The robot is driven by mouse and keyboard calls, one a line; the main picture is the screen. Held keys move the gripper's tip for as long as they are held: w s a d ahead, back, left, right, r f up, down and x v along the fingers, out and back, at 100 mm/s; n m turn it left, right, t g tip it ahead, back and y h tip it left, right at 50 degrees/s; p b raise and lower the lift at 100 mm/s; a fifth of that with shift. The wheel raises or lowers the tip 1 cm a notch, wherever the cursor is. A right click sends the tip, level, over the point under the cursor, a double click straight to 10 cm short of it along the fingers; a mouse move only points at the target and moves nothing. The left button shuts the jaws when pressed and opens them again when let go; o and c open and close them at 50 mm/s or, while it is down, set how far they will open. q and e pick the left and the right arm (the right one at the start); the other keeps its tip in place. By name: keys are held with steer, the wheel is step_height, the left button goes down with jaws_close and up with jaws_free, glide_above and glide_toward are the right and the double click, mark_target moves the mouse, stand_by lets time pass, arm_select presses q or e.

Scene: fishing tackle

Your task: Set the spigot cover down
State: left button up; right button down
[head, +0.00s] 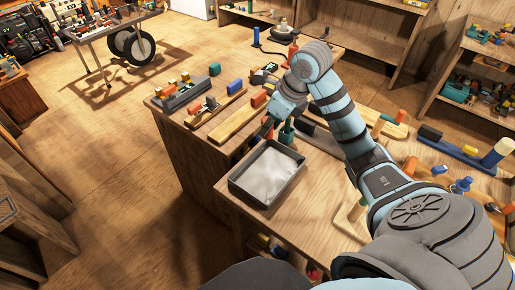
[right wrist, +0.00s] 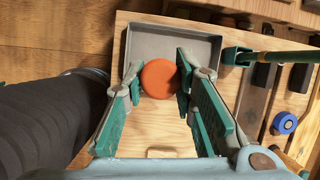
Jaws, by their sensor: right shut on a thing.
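The spigot cover is taken to be the round orange disc (right wrist: 159,78) in the right wrist view. My right gripper (right wrist: 159,72) is shut on it, one finger at each side. The disc shows in front of a shallow grey tray (right wrist: 232,18), overlapping its near edge in that view; its height above the surface cannot be told. In the head view my right gripper (head: 270,127) is just behind the tray (head: 240,186), which has a pale bottom. My left gripper is not in view.
The wooden bench (head: 258,215) holds the tray near its left edge. A green-handled tool (right wrist: 240,56) lies right of the tray in the right wrist view, with a blue round piece (right wrist: 285,123) farther right. Several wooden and coloured pieces crowd the bench behind and right.

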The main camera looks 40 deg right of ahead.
steer(key=w+d+f+m+b, duration=0.1)
steer(key=w+d+f+b, duration=0.2)
steer(key=w+f+b, duration=0.15)
steer(key=f+b, duration=0.3)
steer(key=f, duration=0.2)
steer(key=f+b, duration=0.3)
steer(key=f, duration=0.2)
steer(key=s+f+b, duration=0.1)
steer(key=f+b, duration=0.1)
steer(key=f, duration=0.3)
steer(key=shift+d+f+b, duration=0.2)
steer(key=shift+d+b, duration=0.15)
steer(key=shift+b, duration=0.05)
steer(key=f, duration=0.2)
steer(key=shift+s+f+b, duration=0.3)
steer(key=shift+s+f, duration=0.05)
steer(key=shift+s, duration=0.05)
steer(key=shift+f, duration=0.1)
steer(key=shift+w+f, duration=0.1)
steer(key=shift+f, duration=0.1)
steer(key=c, duration=1.3)
jaws_free()
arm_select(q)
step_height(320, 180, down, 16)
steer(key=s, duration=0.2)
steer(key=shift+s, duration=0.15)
arm_select(e)
steer(key=shift+r, duration=0.1)
